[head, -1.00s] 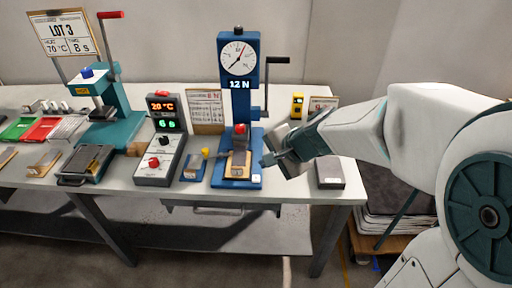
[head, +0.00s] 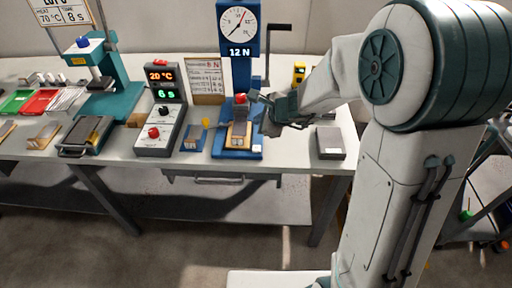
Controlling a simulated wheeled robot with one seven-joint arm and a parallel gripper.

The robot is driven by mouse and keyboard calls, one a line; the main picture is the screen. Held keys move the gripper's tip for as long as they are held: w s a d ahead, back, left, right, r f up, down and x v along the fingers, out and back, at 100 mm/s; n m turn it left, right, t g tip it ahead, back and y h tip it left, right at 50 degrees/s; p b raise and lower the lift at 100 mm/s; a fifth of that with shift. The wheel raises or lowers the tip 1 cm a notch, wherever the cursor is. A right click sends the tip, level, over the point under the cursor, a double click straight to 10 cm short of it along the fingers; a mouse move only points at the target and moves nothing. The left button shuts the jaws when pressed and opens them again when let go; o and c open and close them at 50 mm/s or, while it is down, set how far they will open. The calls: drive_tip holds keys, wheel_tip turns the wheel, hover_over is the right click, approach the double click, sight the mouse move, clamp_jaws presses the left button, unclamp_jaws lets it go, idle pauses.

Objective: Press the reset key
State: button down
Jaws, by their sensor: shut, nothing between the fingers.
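No key with a readable "reset" label shows. A blue test stand (head: 239,72) has a round dial reading beside "12 N" and a crank at its right. A red knob (head: 241,99) sits low on its column, above a clamped wooden-coloured piece (head: 238,135). My gripper (head: 256,97) is shut and empty, its tip just right of the red knob; I cannot tell if they touch. A grey control box (head: 158,145) to the left shows 20 °C and 6 s, with a red button (head: 161,62) on top and a red knob (head: 153,132) on its sloping face.
A teal press (head: 108,103) with a blue knob stands at the left. A small blue block with a yellow peg (head: 194,138) lies between box and stand. A grey box (head: 329,142) and a yellow device (head: 299,72) are at the right. My arm covers the right side.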

drive_tip(key=b, duration=0.6)
hover_over(259, 149)
wheel_tip(259, 149, down, 7)
drive_tip(key=shift+s+r, duration=0.1)
drive_tip(key=shift+f+b, duration=0.95)
drive_tip(key=shift+b, duration=0.05)
idle(0.8)
drive_tip(key=shift+f+b, duration=0.45)
drive_tip(key=shift+b, duration=0.15)
drive_tip(key=shift+f+b, duration=0.45)
drive_tip(key=shift+b, duration=0.1)
idle(0.5)
idle(0.4)
drive_tip(key=shift+r+p, duration=0.8)
drive_tip(key=shift+r, duration=0.15)
drive_tip(key=shift+r+p, duration=2.1)
drive_tip(key=shift+r, duration=0.35)
